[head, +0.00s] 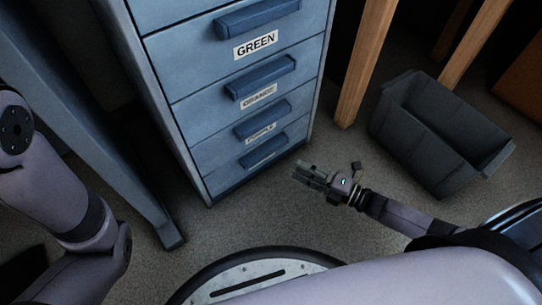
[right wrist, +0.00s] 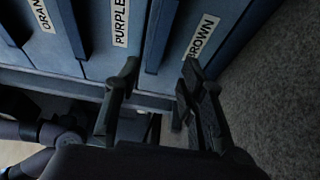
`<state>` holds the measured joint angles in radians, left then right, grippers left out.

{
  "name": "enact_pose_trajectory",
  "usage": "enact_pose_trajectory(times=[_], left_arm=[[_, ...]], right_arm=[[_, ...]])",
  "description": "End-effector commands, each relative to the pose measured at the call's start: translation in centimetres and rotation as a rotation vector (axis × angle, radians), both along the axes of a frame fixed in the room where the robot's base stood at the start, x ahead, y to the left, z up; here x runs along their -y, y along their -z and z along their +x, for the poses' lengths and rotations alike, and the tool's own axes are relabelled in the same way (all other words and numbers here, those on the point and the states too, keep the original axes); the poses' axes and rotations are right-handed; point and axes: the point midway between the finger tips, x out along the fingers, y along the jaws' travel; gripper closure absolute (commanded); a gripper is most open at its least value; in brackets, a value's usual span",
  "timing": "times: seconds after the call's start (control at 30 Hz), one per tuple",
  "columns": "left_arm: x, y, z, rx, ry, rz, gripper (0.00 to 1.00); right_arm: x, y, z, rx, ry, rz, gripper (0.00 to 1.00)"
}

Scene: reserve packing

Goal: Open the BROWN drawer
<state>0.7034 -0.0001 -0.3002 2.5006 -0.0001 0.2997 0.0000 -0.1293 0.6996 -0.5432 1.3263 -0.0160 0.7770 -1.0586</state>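The blue cabinet (head: 175,100) has a column of drawers with handles and labels. The brown drawer is the lowest one (head: 240,165); its label is too oblique to read in the head view. In the right wrist view the BROWN label (right wrist: 203,36) is readable, and the drawer's blue bar handle (right wrist: 160,38) is beside it. The drawer looks closed. My right gripper (head: 302,174) is low, in front of the cabinet's lower right. In the right wrist view its fingers (right wrist: 160,75) are apart and empty, with the handle appearing between their tips. My left gripper is out of view.
The green (head: 258,45), orange (head: 262,94) and purple (head: 264,130) drawers above are closed. A blue-grey frame leg (head: 165,225) stands left. Carpet before the cabinet is clear.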

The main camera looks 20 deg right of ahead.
Motion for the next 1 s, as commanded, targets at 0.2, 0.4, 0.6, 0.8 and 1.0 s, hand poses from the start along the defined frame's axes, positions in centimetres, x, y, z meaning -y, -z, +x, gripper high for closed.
enact_pose_trajectory(times=[0.2, 0.4, 0.6, 0.8, 1.0], left_arm=[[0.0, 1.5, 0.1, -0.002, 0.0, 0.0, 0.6], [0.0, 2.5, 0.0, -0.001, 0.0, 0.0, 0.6], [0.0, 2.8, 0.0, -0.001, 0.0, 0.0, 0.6], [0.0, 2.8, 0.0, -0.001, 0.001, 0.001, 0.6], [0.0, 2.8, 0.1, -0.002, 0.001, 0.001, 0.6]], right_arm=[[-3.4, 0.1, 3.7, 0.004, -0.001, 0.001, 0.63], [-5.7, 0.2, 6.2, 0.002, -0.001, 0.001, 0.63], [-6.9, 0.1, 7.4, 0.0, -0.001, 0.0, 0.63], [-7.0, 0.0, 7.7, -0.001, 0.0, -0.001, 0.63], [-7.0, 0.0, 7.6, -0.001, 0.0, -0.001, 0.68]])
